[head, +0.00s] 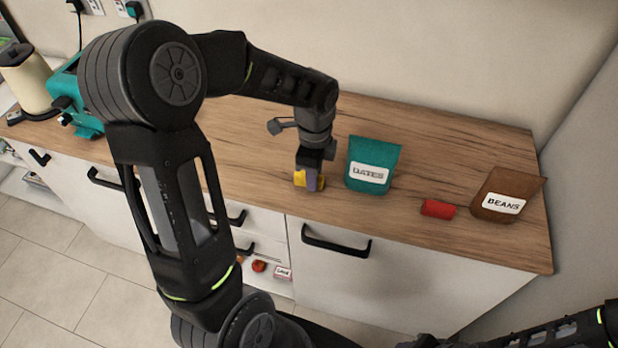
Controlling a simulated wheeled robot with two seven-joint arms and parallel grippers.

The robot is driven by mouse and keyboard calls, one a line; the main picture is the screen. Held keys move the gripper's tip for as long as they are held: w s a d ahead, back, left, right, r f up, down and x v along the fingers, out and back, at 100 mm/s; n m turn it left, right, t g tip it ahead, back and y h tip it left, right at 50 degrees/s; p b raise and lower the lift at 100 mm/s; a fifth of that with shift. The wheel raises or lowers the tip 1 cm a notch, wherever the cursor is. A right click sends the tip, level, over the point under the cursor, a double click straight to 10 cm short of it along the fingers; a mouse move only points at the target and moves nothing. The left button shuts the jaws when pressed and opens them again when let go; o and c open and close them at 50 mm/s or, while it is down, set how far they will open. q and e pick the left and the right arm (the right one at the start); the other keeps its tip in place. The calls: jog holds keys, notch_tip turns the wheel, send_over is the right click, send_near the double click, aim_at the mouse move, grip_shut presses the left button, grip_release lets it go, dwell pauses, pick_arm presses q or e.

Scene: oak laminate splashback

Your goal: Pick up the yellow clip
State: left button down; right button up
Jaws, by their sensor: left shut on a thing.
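The yellow clip (299,179) is on or just above the wooden countertop, near its front edge, left of the teal bag. My left gripper (310,180) reaches down over it from above and is shut on it. The fingers hide the middle of the clip, and yellow shows on both sides. I cannot tell whether the clip touches the counter. Part of my right arm shows at the lower right, but its gripper is not in view.
A teal bag labelled DATES (372,164) stands close to the right of my left gripper. A red block (438,209) and a brown BEANS bag (507,195) are farther right. A cream kettle (27,83) and a teal appliance (68,88) stand at the left. The counter behind is clear.

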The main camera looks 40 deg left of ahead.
pick_arm(q)
jog(key=shift+r, duration=0.1)
notch_tip(320, 180, up, 10)
jog(key=shift+f+b, duration=0.1)
jog(key=shift+b, duration=0.3)
dwell(0.3)
dwell(0.4)
